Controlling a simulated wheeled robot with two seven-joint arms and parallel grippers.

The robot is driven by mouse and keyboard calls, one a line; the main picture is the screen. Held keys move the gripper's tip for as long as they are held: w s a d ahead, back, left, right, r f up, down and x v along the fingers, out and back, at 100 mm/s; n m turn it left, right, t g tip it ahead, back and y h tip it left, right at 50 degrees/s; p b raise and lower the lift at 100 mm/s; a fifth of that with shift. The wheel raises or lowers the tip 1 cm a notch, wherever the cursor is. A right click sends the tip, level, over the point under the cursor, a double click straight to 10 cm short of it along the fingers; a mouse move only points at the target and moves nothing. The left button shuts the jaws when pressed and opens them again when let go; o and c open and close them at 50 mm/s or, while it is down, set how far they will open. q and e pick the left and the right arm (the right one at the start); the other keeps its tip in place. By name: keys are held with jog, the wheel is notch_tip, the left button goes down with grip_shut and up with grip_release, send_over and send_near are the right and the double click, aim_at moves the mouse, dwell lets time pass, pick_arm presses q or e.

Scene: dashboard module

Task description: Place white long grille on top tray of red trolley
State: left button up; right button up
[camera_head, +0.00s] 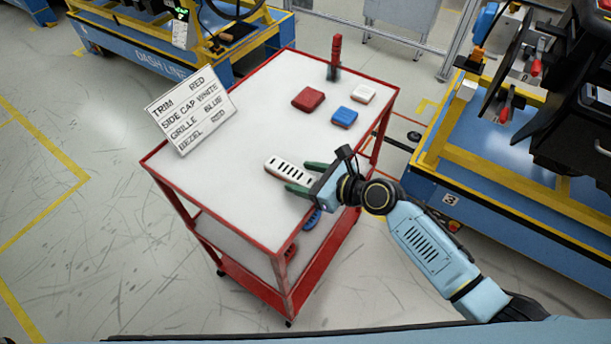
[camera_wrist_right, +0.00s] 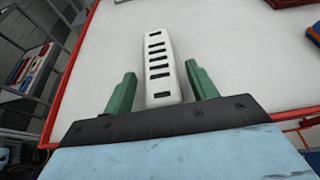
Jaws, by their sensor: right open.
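The white long grille (camera_head: 289,170) lies flat on the top tray (camera_head: 230,140) of the red trolley, near its right edge. It is a slim white bar with a row of dark slots. In the right wrist view the grille (camera_wrist_right: 159,66) points away from me, its near end between the green fingers. My right gripper (camera_head: 304,178) is open, with a finger on each side of the grille's near end and a gap visible beside each finger. The right gripper also shows in the wrist view (camera_wrist_right: 160,92). My left gripper is not in view.
On the same tray lie a red block (camera_head: 308,99), a blue block (camera_head: 344,117), a white block (camera_head: 363,93) and an upright red part (camera_head: 336,55). A lettered sign (camera_head: 190,110) stands at the left. Blue and red parts sit on lower shelves. A blue workstation (camera_head: 500,165) stands right.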

jog(key=shift+s+d+r, duration=0.1)
jog(key=shift+d+r, duration=0.05)
jog(key=shift+r, duration=0.1)
jog(key=p+v, duration=0.2)
jog(key=v, duration=1)
jog(key=s+d+f+n+g+h, duration=0.1)
jog(key=s+d+f+n+h, duration=0.25)
jog(key=f, duration=0.55)
jog(key=s+d+f+n+h, duration=0.2)
jog(key=d+f+n, duration=0.15)
jog(key=f, duration=0.55)
jog(key=s+d+f+n+g+h, duration=0.1)
jog(key=s+d+f+n+h, duration=0.2)
jog(key=f, duration=0.6)
jog(key=s+d+f+n+g, duration=0.1)
jog(key=s+f+n, duration=0.4)
jog(key=s, duration=0.4)
jog(key=s+d+f+n+g+h, duration=0.1)
jog(key=s+f+n, duration=0.4)
jog(key=s, duration=0.5)
jog(key=s+d+f+n+g+h, duration=0.1)
jog(key=s+f+n+g, duration=0.2)
jog(key=s, duration=0.7)
jog(key=f+n, duration=0.2)
jog(key=n, duration=0.2)
jog(key=shift+d+n, duration=0.25)
jog(key=shift+n, duration=0.15)
jog(key=shift+h, duration=0.25)
